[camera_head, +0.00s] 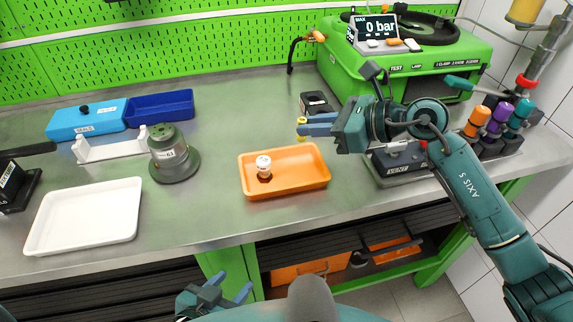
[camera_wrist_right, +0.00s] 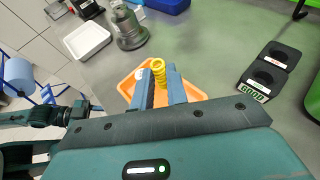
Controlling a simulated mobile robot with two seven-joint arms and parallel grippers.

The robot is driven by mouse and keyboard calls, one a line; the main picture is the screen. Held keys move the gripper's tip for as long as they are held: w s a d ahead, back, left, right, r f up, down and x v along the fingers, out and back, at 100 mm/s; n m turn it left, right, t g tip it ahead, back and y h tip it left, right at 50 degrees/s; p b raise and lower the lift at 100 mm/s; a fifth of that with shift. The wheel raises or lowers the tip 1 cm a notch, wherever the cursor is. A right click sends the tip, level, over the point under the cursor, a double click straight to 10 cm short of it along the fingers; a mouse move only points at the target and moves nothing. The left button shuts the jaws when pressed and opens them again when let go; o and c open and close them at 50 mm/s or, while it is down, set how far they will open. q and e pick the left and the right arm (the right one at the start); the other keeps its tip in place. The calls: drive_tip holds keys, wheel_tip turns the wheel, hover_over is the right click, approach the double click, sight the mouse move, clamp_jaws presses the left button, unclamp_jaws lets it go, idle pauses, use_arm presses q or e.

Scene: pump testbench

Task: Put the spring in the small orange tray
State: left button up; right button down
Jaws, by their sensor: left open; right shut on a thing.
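A yellow spring (camera_head: 301,127) is held at the fingertips of my right gripper (camera_head: 306,125). In the right wrist view the spring (camera_wrist_right: 158,70) stands out past the two blue fingers (camera_wrist_right: 160,84). The small orange tray (camera_head: 311,180) lies on the bench; in the head view the spring appears just beyond its far right corner. In the right wrist view part of the tray (camera_wrist_right: 193,93) shows behind the fingers. A small white-topped part with a dark base (camera_head: 264,166) sits in the tray. My left gripper (camera_head: 231,287) is open and empty, low in front of the bench edge.
A grey cylindrical part (camera_head: 174,155) stands left of the orange tray. A white tray (camera_head: 86,216) is further left, with blue boxes (camera_head: 160,108) behind. A black device (camera_head: 315,103) stands behind my right gripper. The green pump bench (camera_head: 400,70) is at the back right.

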wheel_tip(320, 180, down, 9)
drive_tip(key=shift+r, duration=0.15)
idle(0.4)
drive_tip(key=shift+f, duration=0.25)
drive_tip(key=c, duration=1.4)
unclamp_jaws()
drive_tip(key=shift+r, duration=0.1)
